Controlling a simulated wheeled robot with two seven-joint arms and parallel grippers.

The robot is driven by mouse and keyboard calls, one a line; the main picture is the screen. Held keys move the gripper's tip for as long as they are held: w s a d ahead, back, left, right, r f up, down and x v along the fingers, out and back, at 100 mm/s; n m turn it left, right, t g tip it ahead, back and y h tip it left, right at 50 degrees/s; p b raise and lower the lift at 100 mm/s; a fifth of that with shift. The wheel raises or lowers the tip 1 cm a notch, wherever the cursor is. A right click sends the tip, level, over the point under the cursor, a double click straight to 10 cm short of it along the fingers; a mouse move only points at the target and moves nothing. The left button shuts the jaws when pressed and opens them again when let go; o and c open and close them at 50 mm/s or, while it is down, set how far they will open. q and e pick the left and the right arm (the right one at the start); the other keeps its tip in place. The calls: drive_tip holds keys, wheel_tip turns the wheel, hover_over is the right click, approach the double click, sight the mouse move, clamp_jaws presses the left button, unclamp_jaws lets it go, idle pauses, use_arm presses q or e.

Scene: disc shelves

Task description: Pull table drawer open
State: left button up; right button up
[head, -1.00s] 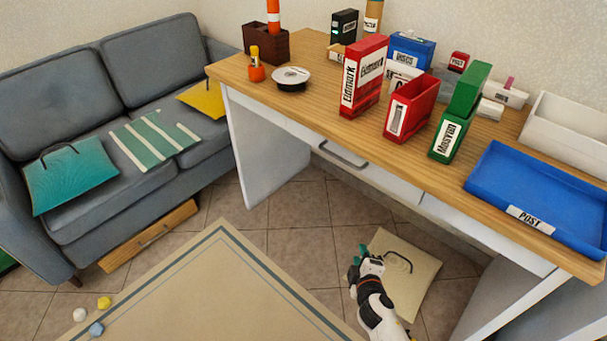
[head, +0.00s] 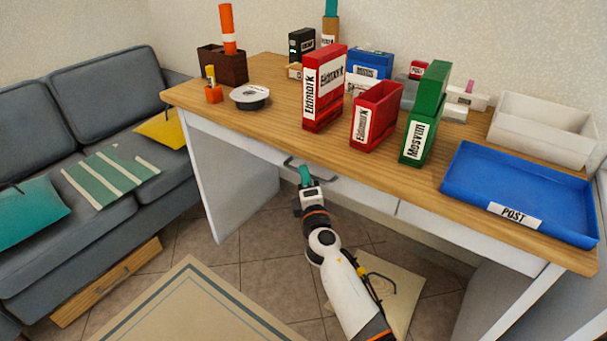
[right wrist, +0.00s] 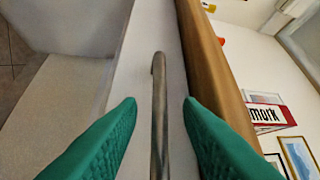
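The table's white drawer front (head: 353,192) sits under the wooden top and looks closed. Its grey bar handle (head: 291,163) is on the left part of the table front. My right gripper (head: 305,173) is at the handle, reaching up from below. In the right wrist view, the green fingers of my right gripper (right wrist: 160,108) are open, one on each side of the handle (right wrist: 159,80). Gaps show between the handle and both fingertips. The drawer front also shows there (right wrist: 133,75). My left gripper is in neither view.
The wooden table top (head: 270,120) holds red and green file boxes, a blue tray (head: 520,190) and a black-and-white disc (head: 249,97). A grey sofa (head: 110,100) stands at the left. A rug (head: 190,305) lies on the tiled floor in front.

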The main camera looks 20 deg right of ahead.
drive_tip(key=shift+w+d+r, duration=0.1)
drive_tip(key=shift+w+r, duration=0.05)
drive_tip(key=shift+w, duration=1.05)
clamp_jaws()
